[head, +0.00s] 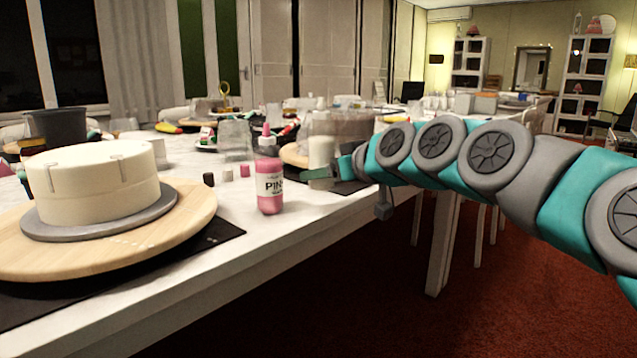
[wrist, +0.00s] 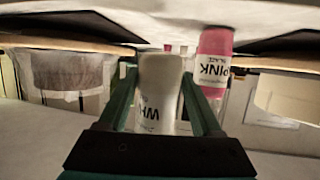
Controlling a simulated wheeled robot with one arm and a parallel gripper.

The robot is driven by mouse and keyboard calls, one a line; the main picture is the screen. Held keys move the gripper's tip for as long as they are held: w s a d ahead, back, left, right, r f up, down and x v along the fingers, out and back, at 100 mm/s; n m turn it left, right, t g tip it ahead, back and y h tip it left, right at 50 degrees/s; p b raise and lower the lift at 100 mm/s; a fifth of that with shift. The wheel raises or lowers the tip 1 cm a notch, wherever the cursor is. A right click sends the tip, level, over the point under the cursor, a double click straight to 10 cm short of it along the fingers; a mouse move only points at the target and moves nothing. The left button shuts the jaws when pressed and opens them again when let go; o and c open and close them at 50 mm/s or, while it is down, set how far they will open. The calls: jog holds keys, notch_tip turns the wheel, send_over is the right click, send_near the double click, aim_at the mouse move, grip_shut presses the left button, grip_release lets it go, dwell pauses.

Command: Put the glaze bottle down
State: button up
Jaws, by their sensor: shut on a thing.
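My gripper (head: 318,178) is at the table's right edge in the head view. In the wrist view, which shows the scene upside down, my gripper (wrist: 160,82) is shut on a white glaze bottle (wrist: 158,95) with a label starting "WH". Its base seems to be a little off the tabletop. A pink glaze bottle (head: 269,180) labelled "PINK" stands upright on the table, left of my gripper. It also shows beside the white bottle in the wrist view (wrist: 213,62).
A white cake (head: 92,185) sits on a wooden turntable (head: 150,238) at the left front. A second turntable (head: 292,156) is close behind my gripper. The front strip of the table (head: 215,265) is bare.

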send_over(318, 196)
jog(key=shift+f, duration=0.45)
jog(key=shift+s+f+b, duration=0.1)
jog(key=shift+f+b, duration=0.2)
jog(key=shift+f, duration=1.45)
jog(key=shift+f, duration=0.1)
jog(key=o, duration=1)
jog(key=shift+r, duration=0.25)
jog(key=v, duration=1.2)
jog(key=shift+f, duration=0.15)
